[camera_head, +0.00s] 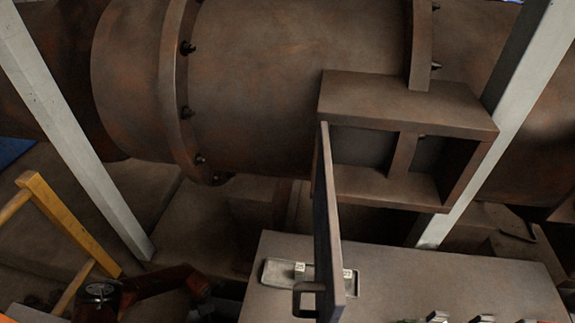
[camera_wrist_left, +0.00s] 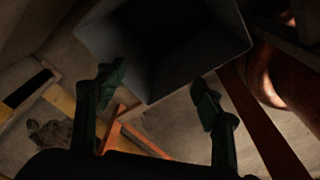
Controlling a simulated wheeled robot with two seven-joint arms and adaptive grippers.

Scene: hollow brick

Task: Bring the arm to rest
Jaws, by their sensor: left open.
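My left gripper (camera_wrist_left: 154,82) shows in the left wrist view, with its two dark green fingers wide apart and nothing between the tips. A grey, box-like hollow form (camera_wrist_left: 240,48) with a dark inside lies beyond the fingertips. I cannot tell whether it touches them. In the head view neither gripper can be made out. Dark red-brown jointed parts with a round metal disc show at the lower left; I cannot tell whether they are my arm. My right gripper is not in view.
A rusty pipe (camera_head: 270,85) crosses the head view. A two-compartment box (camera_head: 400,98) is at its front, with an upright panel (camera_head: 328,220) with a handle beside it. A table (camera_head: 430,285) holds a shallow tray (camera_head: 275,273) with small pale blocks. A yellow frame (camera_head: 65,222) stands left.

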